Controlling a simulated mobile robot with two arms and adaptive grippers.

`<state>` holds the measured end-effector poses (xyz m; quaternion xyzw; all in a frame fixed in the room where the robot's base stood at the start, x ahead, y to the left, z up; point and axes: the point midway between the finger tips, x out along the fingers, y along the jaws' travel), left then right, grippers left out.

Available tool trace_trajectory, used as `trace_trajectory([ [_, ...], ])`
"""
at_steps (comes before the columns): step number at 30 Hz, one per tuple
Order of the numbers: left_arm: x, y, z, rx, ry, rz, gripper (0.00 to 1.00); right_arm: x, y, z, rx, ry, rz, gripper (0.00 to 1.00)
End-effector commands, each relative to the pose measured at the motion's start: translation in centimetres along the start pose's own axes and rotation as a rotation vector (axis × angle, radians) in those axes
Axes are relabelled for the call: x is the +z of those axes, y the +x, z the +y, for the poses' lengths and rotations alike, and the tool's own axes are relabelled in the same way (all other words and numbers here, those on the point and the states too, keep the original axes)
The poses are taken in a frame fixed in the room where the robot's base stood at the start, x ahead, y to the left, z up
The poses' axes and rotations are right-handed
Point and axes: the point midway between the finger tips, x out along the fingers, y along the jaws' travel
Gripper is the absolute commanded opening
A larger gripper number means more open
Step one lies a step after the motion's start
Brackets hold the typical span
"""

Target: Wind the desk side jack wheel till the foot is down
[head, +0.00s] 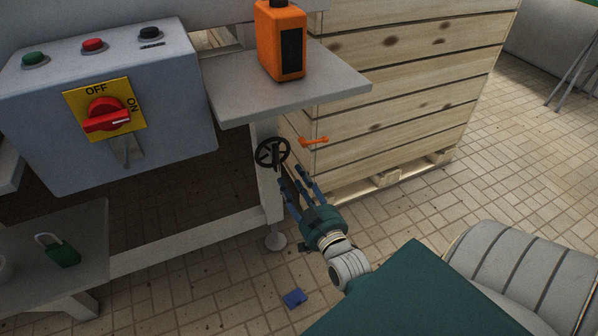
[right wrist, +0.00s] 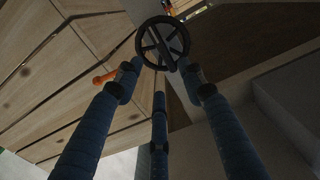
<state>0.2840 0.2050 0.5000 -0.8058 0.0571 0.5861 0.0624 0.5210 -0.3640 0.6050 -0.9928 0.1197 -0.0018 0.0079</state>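The black jack wheel (head: 272,152) with spokes sits on the desk leg below the grey shelf. In the right wrist view the wheel (right wrist: 162,43) is just ahead of my fingers. In the right wrist view the open fingers (right wrist: 160,85) reach close to the wheel's rim; contact is not clear. My left gripper is not in view.
An orange lever (head: 314,141) sticks out right of the wheel, near the wooden crate (head: 400,110). An orange device (head: 281,42) stands on the shelf (head: 235,100). A control box (head: 175,140) is at left. A green padlock (head: 62,252) and blue object (head: 295,298) lie lower.

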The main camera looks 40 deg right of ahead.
Motion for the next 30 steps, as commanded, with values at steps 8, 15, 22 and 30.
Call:
trace_trajectory([
  [8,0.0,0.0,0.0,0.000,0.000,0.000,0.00,0.0,-2.4,0.0,0.001,0.001,0.000,0.40],
  [15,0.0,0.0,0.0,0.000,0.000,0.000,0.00,0.0,-2.4,0.0,0.000,0.001,0.001,0.40],
  [22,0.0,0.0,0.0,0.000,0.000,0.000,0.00,0.0,-2.4,0.0,0.000,0.001,0.000,0.40],
  [30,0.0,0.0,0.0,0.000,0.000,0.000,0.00,1.7,-2.7,-2.5,-0.059,-0.013,-0.127,0.40],
])
